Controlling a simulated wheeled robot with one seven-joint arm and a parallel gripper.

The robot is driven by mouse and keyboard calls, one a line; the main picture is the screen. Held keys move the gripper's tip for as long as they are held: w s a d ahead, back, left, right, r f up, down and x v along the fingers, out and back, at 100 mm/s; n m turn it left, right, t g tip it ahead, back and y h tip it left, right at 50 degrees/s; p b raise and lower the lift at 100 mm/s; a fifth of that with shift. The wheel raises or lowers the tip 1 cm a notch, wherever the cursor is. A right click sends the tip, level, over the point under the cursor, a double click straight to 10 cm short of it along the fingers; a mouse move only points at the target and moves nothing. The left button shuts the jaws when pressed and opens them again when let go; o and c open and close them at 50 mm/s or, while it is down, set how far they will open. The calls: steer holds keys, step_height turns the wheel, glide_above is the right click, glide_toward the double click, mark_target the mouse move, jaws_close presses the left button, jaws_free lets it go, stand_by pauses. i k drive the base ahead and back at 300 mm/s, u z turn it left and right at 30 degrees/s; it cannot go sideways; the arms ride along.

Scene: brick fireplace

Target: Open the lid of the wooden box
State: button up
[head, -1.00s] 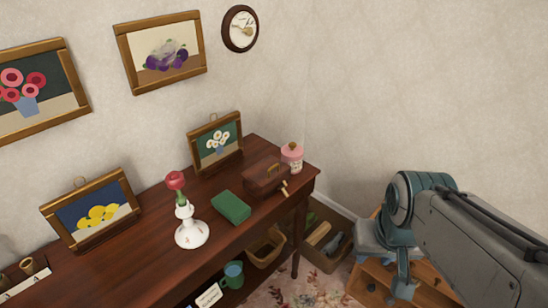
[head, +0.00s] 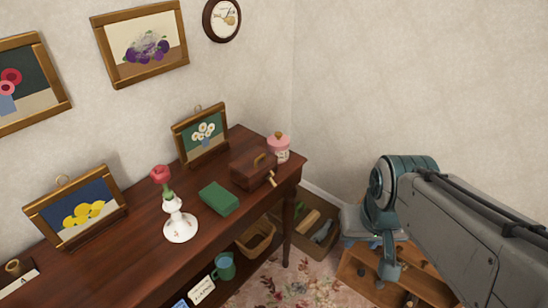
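The wooden box (head: 250,176) is small and dark brown, with a brass handle on top and a light peg-like piece at its front right. It stands near the right end of the dark wooden table (head: 140,262), and its lid looks shut. My arm reaches in from the right edge and bends down at a teal joint. My gripper (head: 388,272) is at its lower end, right of the table and apart from the box. Its fingers are too small and unclear to tell whether they are open.
A framed flower picture (head: 200,137) leans behind. A wooden shelf unit (head: 350,270) stands below my arm.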

mark_target(250, 163)
steer(key=k, duration=0.6)
steer(key=u, duration=0.65)
steer(key=i, duration=1.05)
steer(key=z, duration=0.75)
steer(key=i, duration=0.45)
steer(key=z, duration=0.4)
